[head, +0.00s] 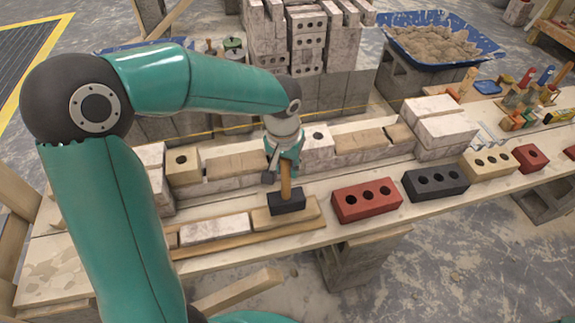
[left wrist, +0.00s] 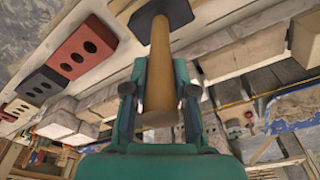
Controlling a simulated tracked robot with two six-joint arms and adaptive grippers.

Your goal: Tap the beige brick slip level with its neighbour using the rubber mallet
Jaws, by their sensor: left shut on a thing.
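My left gripper (head: 286,160) is shut on the wooden handle of the rubber mallet. The mallet's black head (head: 287,203) points down and is at the beige brick slip (head: 262,219), hiding its middle; I cannot tell whether they touch. A whitish slip (head: 214,228), its neighbour, lies to its left on a wooden board (head: 245,243). Whether the two slips are level is too fine to tell. In the left wrist view the mallet handle (left wrist: 159,70) stands between the fingers (left wrist: 159,92), with the black head at the top edge. My right gripper is not in view.
A red brick (head: 367,201), a dark brick (head: 436,184) and a cream brick (head: 489,163) stand to the right on the bench. A low brick wall (head: 235,163) runs behind the board. A blue tub of mortar (head: 440,60) stands at the back right.

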